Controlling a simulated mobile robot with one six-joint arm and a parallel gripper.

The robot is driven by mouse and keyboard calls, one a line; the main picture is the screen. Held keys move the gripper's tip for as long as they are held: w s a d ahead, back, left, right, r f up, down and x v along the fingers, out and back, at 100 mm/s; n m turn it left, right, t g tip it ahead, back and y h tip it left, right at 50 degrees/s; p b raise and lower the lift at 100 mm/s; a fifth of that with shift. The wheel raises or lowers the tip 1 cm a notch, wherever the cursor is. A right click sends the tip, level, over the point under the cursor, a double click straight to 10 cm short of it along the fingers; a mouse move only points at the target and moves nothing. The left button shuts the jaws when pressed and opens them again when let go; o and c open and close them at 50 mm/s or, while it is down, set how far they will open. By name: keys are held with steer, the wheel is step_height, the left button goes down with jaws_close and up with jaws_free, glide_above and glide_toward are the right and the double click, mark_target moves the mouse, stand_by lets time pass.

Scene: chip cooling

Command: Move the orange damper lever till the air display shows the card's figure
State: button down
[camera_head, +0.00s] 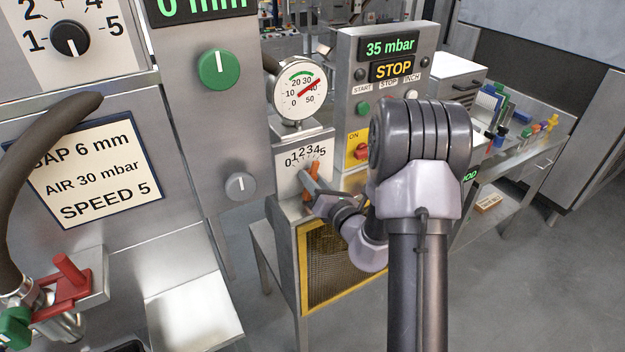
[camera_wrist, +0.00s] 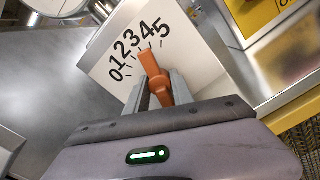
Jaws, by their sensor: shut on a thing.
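The orange damper lever (camera_head: 313,172) stands on a white 0–5 scale plate (camera_head: 290,183). My gripper (camera_head: 314,198) is shut on the lever; the wrist view shows a grey finger on each side of the orange lever (camera_wrist: 152,65). There, its tip points up near the 3, though the angle makes the exact mark uncertain. The air display (camera_head: 389,47) reads 35 mbar in green. The card (camera_head: 95,170) reads GAP 6 mm, partly covered, AIR 30 mbar and SPEED 5. My wrist partly hides the lever's lower end in the head view.
A round gauge (camera_head: 300,90) above the scale has a red needle and green band. STOP (camera_head: 393,70) shows amber below the air display. A red-and-yellow switch (camera_head: 359,152) is right of the lever. A yellow-framed mesh (camera_head: 328,265) lies below. A green knob (camera_head: 219,69) is at left.

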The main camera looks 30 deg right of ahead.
steer(key=shift+n, duration=0.5)
steer(key=c, duration=1.1)
jaws_free()
steer(key=shift+s, duration=0.1)
steer(key=s+p, duration=0.7)
steer(key=s, duration=1)
steer(key=shift+d+p, duration=0.25)
steer(key=shift+p, duration=0.15)
steer(key=shift+s, duration=0.1)
